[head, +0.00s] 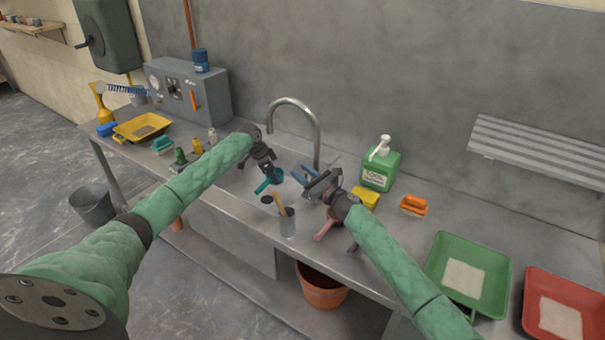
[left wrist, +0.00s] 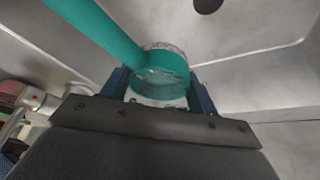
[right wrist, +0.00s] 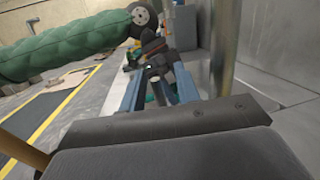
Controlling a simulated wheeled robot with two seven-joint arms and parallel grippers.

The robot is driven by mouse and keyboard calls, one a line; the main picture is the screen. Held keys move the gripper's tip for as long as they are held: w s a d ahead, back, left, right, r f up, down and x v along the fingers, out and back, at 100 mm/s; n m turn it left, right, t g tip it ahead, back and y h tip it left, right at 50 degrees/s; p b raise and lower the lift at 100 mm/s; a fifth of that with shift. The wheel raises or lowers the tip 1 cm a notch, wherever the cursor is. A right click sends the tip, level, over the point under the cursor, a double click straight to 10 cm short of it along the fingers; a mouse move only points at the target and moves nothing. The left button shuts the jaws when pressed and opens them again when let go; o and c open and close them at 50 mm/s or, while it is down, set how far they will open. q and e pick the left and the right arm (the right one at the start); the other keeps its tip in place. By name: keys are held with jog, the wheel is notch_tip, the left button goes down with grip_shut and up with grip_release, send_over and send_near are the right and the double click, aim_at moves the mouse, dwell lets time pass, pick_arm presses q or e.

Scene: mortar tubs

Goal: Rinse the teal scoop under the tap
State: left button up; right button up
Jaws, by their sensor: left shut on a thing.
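The teal scoop (head: 264,186) hangs in my left gripper (head: 271,172) over the sink basin. In the left wrist view the scoop's round end (left wrist: 160,75) sits between the blue fingers and its handle (left wrist: 95,25) runs up to the left. The curved metal tap (head: 316,130) stands at the back of the sink, with its spout end near my left wrist. I see no water stream. My right gripper (head: 313,180) is beside the tap's upright; its blue fingers look apart and empty in the right wrist view (right wrist: 160,95).
Green (head: 442,256) and red (head: 530,300) trays are further right.

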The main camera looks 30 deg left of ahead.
jog(key=v, duration=0.7)
jog(key=shift+d, duration=0.2)
